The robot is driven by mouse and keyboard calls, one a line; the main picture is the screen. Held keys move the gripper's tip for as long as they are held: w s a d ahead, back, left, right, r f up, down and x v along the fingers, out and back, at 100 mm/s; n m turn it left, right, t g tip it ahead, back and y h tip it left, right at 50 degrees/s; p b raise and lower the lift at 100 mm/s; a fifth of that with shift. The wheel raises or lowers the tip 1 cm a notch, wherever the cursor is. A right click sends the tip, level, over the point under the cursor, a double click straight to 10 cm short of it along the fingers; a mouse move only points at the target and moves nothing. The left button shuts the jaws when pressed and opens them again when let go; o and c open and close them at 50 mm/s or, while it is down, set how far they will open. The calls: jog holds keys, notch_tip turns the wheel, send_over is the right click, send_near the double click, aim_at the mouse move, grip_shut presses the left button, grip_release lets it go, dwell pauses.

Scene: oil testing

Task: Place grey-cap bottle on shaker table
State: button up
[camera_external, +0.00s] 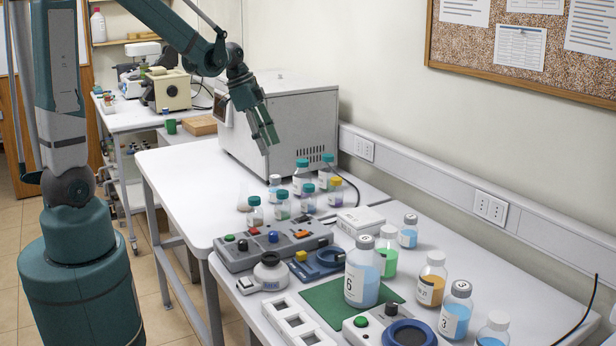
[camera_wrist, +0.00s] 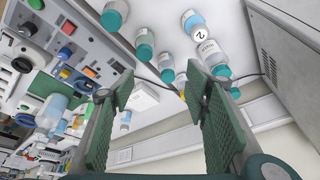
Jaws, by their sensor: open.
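Several grey-cap bottles stand on the near bench; I cannot tell which one is meant. They include a large blue-liquid bottle marked 6 (camera_external: 362,283) on a green mat, a green one (camera_external: 387,260), an amber one (camera_external: 431,288) and a blue one marked 3 (camera_external: 455,318). Bottle 6 also shows at left in the wrist view (camera_wrist: 50,112). A device with a round dark-blue platform (camera_external: 410,335), perhaps the shaker table, sits at the front edge. My gripper (camera_external: 267,142) is open and empty, high above the teal-cap bottles; both pads show in the wrist view (camera_wrist: 163,95).
Several teal-cap bottles (camera_external: 302,180) cluster on the far bench beside a large grey oven (camera_external: 290,125). A grey control box (camera_external: 272,246), a blue device (camera_external: 320,262) and a white rack (camera_external: 297,325) crowd the near bench. The far bench's left part is clear.

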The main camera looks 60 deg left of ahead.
jog(key=s+d+r+n+t+y, duration=0.1)
jog(key=s+d+r+n+t, duration=0.1)
jog(key=s+d+r+n, duration=0.2)
jog(key=s+d+r+n+t+y, duration=0.1)
jog(key=s+d+r+n, duration=0.2)
jog(key=s+d, duration=0.7)
jog(key=s+r, duration=0.2)
jog(key=s, duration=0.4)
jog(key=shift+s+d+n+t, duration=0.15)
jog(key=shift+s+n+t, duration=0.2)
jog(key=shift+n+t, duration=0.05)
